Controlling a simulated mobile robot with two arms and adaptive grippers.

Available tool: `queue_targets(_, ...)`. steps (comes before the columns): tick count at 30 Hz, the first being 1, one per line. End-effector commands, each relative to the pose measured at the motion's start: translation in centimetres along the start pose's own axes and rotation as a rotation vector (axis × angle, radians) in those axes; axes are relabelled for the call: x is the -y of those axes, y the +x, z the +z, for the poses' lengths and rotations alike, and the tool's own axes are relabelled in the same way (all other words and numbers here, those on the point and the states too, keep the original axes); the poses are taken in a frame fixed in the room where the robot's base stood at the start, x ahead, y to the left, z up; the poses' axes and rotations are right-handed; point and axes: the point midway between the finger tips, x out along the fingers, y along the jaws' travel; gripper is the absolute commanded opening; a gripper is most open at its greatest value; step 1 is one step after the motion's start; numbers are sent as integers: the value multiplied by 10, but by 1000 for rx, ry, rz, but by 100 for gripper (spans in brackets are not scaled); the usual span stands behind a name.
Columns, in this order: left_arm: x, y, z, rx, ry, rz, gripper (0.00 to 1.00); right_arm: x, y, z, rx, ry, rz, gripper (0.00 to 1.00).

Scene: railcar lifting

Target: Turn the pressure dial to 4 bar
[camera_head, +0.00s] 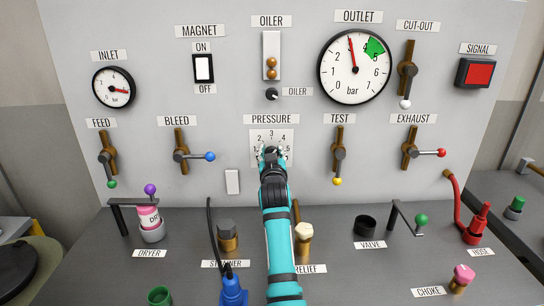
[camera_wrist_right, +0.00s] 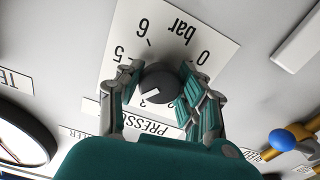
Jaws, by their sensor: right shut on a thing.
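The pressure dial is a dark round knob (camera_wrist_right: 160,83) with a white pointer mark, on a white scale plate (camera_head: 286,136) below the PRESSURE label. My right gripper (camera_head: 272,152) is shut on the knob, one finger on each side in the right wrist view (camera_wrist_right: 158,88). There the picture is upside down, and the mark points left and slightly down, between the 3 and the 5. The 4 is hidden by a finger. The OUTLET gauge (camera_head: 354,75) has its red needle just left of upright, left of the green sector. My left gripper is not in view.
Levers surround the dial: the BLEED lever (camera_head: 190,156) with a blue ball to the left, the TEST lever (camera_head: 339,155) with a yellow ball to the right. The OILER knob (camera_head: 271,94) is above. Several fittings, including the RELIEF piece (camera_head: 303,235), stand on the grey bench.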

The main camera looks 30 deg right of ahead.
Motion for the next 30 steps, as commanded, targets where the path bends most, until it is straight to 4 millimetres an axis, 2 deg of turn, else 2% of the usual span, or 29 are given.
queue_targets(9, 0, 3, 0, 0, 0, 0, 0, 2, 0, 4, 8, 125, -2, 4)
queue_targets(26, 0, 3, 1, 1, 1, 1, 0, 1, 0, 4, 8, 148, -2, 4)
queue_targets(27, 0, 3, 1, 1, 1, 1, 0, 1, 0, 4, 8, 148, -2, 42)
queue_targets(30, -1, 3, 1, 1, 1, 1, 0, 1, 0, 3, 6, 148, -2, 55)
